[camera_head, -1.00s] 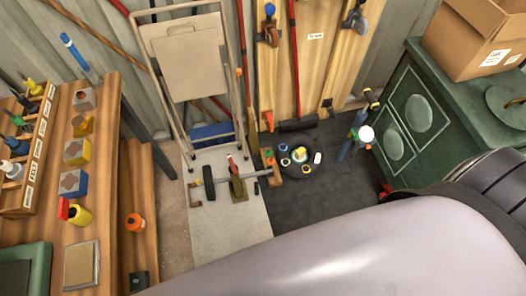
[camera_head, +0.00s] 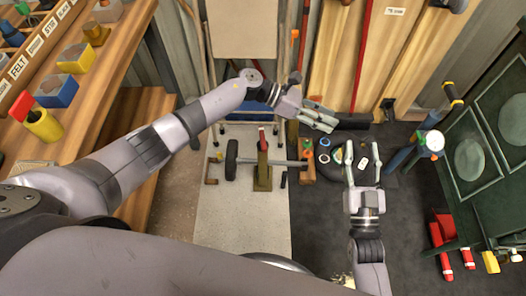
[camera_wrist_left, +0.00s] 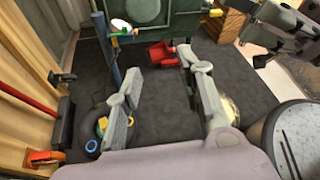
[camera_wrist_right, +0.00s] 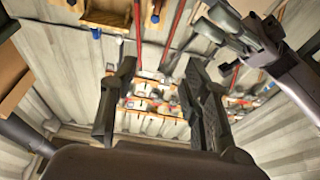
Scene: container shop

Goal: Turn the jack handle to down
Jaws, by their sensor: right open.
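An olive jack-like stand (camera_head: 263,178) stands on the pale floor strip in the head view, with a bar and a dark wheel (camera_head: 231,160) beside it. A red handle (camera_head: 262,138) sticks up at its top; I take this as the jack handle. My left gripper (camera_head: 325,117) is to the right of and beyond the handle, apart from it; its fingers are spread and empty in the left wrist view (camera_wrist_left: 160,85). My right gripper (camera_head: 361,152) points away from me, right of the stand, open and empty. Its spread fingers also show in the right wrist view (camera_wrist_right: 160,90).
A round dark tray (camera_head: 335,170) with small coloured rings lies near my right gripper. A blue post (camera_head: 405,155) leans before the green cabinet (camera_head: 480,140). Red items (camera_head: 440,240) lie at right. A wooden bench (camera_head: 60,110) fills the left. Pale floor in front of the stand is clear.

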